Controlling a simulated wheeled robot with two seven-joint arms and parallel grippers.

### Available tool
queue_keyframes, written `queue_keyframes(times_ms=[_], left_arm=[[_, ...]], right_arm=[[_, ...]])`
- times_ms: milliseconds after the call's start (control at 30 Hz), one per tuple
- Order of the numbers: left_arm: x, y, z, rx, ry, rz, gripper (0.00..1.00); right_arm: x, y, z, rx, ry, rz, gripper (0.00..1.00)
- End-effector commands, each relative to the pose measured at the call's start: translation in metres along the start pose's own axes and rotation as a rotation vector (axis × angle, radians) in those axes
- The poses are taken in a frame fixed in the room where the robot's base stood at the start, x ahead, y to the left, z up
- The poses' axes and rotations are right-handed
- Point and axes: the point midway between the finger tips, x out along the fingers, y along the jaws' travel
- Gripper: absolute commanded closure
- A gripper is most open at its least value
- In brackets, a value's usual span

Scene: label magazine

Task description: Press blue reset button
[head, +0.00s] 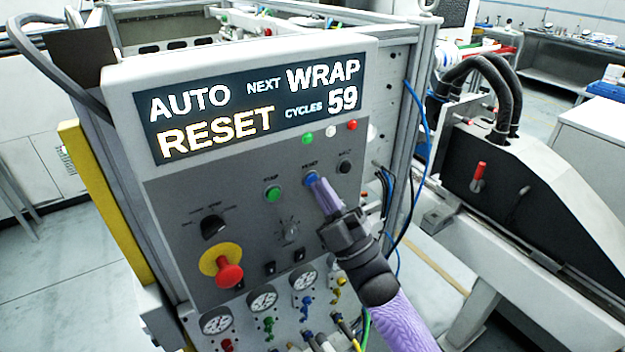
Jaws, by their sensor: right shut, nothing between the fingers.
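The blue reset button (310,180) is on the grey control panel (180,195), below the display and between a green button on its left and a black one on its right. My right gripper (318,184) is shut and empty, with its purple fingertips at the blue button, covering part of it. I cannot tell whether the tips touch it or press it in. The display (255,105) reads AUTO, NEXT WRAP, RESET, CYCLES 59. My left gripper is not in view.
A green button (273,194), a black selector knob (213,227) and a red emergency stop (229,272) with a yellow collar are on the same panel. Gauges (263,300) and hoses line its lower edge. A black machine cover (520,175) stands to the right.

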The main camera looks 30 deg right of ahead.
Motion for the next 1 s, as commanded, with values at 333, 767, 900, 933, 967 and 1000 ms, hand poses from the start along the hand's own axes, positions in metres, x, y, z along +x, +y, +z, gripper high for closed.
queue_keyframes(times_ms=[333, 767, 900, 933, 967, 1000], left_arm=[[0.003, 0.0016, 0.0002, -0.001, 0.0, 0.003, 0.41], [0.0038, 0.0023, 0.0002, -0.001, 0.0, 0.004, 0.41], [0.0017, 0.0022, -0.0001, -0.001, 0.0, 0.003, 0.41], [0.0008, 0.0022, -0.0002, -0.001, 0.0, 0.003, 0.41], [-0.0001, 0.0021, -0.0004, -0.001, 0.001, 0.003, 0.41], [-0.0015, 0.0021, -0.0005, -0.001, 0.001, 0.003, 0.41]], right_arm=[[0.0027, -0.0025, 0.0023, 0.0, 0.0, 0.0, 1.0], [0.0045, -0.0032, 0.0033, 0.0, 0.0, 0.0, 1.0], [0.0026, -0.0016, 0.0017, 0.0, -0.001, -0.001, 1.0], [0.0017, -0.0009, 0.001, 0.001, -0.001, -0.001, 1.0], [0.0007, -0.0001, 0.0002, 0.001, -0.001, -0.001, 1.0], [-0.0007, 0.0012, -0.001, 0.001, -0.002, -0.001, 1.0]])
